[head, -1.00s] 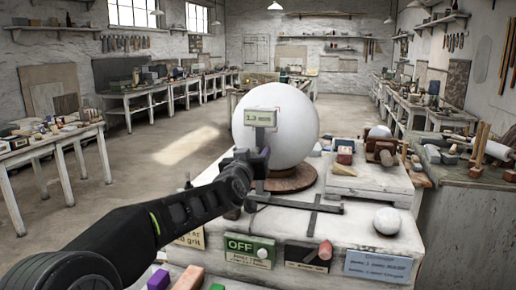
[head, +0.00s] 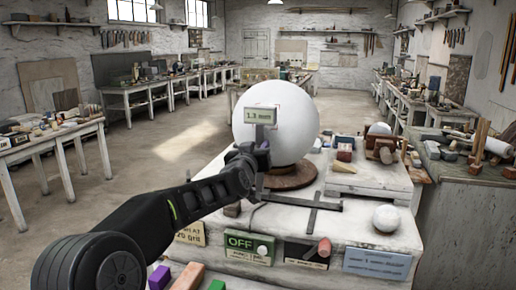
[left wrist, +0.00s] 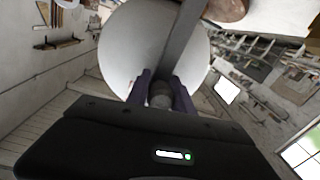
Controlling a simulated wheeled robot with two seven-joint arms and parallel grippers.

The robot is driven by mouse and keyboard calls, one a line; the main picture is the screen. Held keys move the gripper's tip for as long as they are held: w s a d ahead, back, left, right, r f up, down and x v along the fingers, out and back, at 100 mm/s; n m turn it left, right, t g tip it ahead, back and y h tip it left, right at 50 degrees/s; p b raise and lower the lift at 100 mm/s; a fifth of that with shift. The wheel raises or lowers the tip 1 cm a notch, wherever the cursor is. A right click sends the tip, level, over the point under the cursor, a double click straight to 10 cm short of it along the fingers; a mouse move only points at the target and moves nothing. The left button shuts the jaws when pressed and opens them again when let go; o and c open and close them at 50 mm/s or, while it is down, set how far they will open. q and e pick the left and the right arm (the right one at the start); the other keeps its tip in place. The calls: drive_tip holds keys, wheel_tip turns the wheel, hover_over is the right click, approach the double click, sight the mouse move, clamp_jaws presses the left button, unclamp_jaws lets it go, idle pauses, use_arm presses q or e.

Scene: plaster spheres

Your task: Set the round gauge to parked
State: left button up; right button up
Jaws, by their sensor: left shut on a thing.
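The gauge (head: 260,115) has a pale display reading about 1.3 mm on an upright dark post, in front of a large white plaster sphere (head: 300,130). The sphere rests on a brown round base (head: 291,179). My left gripper (head: 258,158) is at the post just below the display. In the left wrist view its two fingers (left wrist: 160,88) are shut on a grey rounded part of the gauge (left wrist: 160,96), with a grey bar running up in front of the sphere (left wrist: 125,45). The fingers hide part of the post. My right gripper is not in view.
A dark flat crossed bar (head: 310,204) lies on the white bench top. A green OFF sign (head: 240,242) and a blue label (head: 377,263) are on its front. A small white sphere (head: 386,218) sits at the right, near a low stand (head: 365,180) holding blocks.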

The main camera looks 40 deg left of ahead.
use_arm(q)
clamp_jaws()
drive_tip(key=shift+a, duration=0.1)
idle(0.7)
